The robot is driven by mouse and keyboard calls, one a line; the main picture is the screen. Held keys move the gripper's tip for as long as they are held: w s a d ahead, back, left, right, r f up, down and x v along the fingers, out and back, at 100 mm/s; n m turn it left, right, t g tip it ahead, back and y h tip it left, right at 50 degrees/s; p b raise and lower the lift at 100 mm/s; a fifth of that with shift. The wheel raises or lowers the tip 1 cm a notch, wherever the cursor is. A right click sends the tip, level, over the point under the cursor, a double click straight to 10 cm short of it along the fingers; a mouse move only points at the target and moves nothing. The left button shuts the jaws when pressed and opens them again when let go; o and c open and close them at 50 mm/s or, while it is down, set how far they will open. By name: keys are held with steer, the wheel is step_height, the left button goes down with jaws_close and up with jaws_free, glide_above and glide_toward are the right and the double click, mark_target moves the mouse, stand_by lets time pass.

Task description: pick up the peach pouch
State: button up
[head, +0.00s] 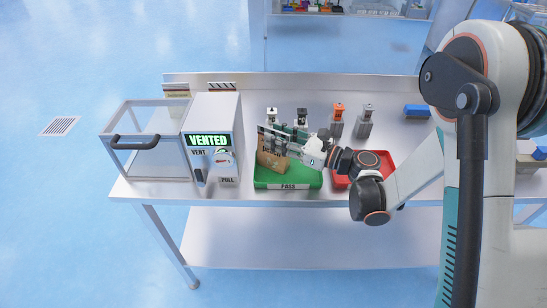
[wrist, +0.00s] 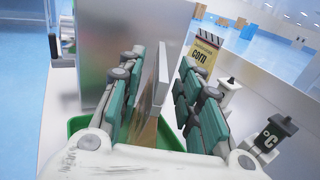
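The peach pouch, a brown pouch (head: 272,160), stands upright in the green tray (head: 289,187) marked PASS. My gripper (head: 275,142) is over the tray at the pouch's upper part, partly covering it. In the wrist view the pouch (wrist: 146,128) shows edge-on, with a pale upper part and a brown lower part. It lies between the two green-padded fingers of my gripper (wrist: 160,88). The fingers are apart, with a visible gap on the right side of the pouch. Contact on the left side is hard to tell.
A machine (head: 213,120) reading VENTED, with a clear box (head: 150,158) beside it, stands left of the tray. A red tray (head: 341,181) is to the right. Several small bottle-like fixtures (head: 337,122) stand behind.

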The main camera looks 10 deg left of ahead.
steer(key=b+x, duration=0.1)
steer(key=x, duration=0.3)
steer(key=shift+a+f, duration=0.1)
steer(key=shift+a, duration=0.05)
jaws_close()
